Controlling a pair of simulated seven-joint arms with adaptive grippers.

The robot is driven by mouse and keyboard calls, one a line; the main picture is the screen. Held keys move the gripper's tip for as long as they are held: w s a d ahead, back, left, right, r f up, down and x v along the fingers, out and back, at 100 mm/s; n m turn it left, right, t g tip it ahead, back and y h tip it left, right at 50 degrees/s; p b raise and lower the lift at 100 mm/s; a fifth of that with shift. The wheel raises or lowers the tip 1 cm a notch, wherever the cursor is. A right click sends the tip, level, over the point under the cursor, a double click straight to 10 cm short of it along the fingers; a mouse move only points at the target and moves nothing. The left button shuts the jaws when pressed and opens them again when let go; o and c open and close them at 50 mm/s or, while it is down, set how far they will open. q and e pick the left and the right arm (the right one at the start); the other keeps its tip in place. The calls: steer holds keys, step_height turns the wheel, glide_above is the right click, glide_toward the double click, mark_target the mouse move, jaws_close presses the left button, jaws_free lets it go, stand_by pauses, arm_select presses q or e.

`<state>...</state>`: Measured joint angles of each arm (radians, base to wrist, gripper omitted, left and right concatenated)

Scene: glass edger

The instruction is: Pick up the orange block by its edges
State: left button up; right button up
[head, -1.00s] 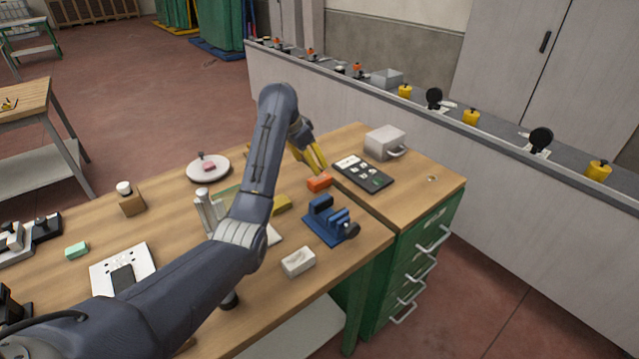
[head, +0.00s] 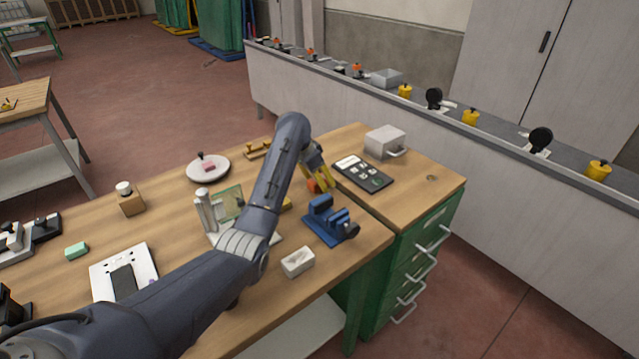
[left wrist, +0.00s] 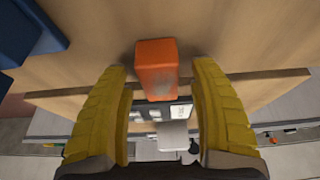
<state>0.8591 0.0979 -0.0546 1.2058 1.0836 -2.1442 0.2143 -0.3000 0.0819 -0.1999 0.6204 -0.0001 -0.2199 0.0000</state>
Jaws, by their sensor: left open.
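The orange block (left wrist: 157,68) lies on the wooden bench top in the left wrist view, with its near end between the tips of my yellow fingers. In the head view the orange block (head: 313,186) is partly hidden behind those fingers. My left gripper (left wrist: 160,72) is open, one finger on each side of the block, with a visible gap on both sides. In the head view my left gripper (head: 318,183) is low over the bench, at the block. My right gripper is not in view.
A blue vise (head: 328,220) stands close to the block. A black panel with white labels (head: 362,174) and a grey metal box (head: 385,142) are on the adjoining drawer cabinet.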

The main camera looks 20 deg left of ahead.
arm_select(q)
steer(key=shift+w+f, duration=0.1)
steer(key=shift+f, duration=0.2)
steer(key=shift+c, duration=0.3)
steer(key=c, duration=1.2)
